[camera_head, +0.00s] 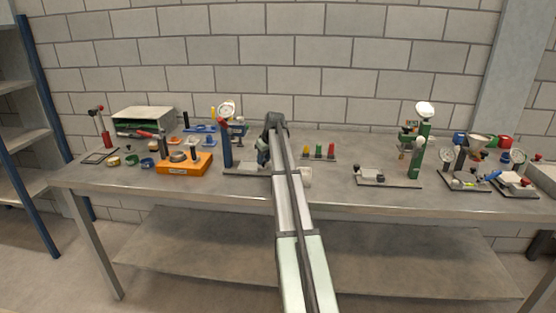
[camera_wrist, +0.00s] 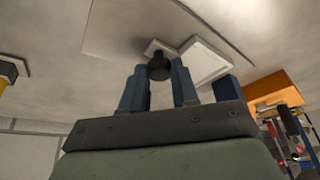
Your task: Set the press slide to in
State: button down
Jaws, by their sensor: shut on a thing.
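In the wrist view my gripper (camera_wrist: 158,84) has its blue fingers on either side of a black knob (camera_wrist: 159,66), shut on it. The knob stands at the end of a pale slide block (camera_wrist: 207,63) on a flat light base plate (camera_wrist: 115,30). In the head view the base plate (camera_head: 238,169) lies at the foot of a blue post (camera_head: 227,146) with a round white dial on top. My gripper (camera_head: 263,158) is at the right side of this plate. My arm hides much of the slide and knob there, so the slide's exact position is unclear.
An orange block (camera_head: 185,164) stands left of the plate, with small rings farther left.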

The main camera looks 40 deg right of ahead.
aim_at(254, 165)
jog(key=shift+w+a, duration=1.25)
jog(key=c, duration=0.9)
grip_release()
jog(key=shift+o, duration=0.2)
jog(key=shift+s, duration=0.1)
jog(key=v, duration=1.3)
jog(key=shift+s+r, duration=0.15)
jog(key=shift+r, duration=0.2)
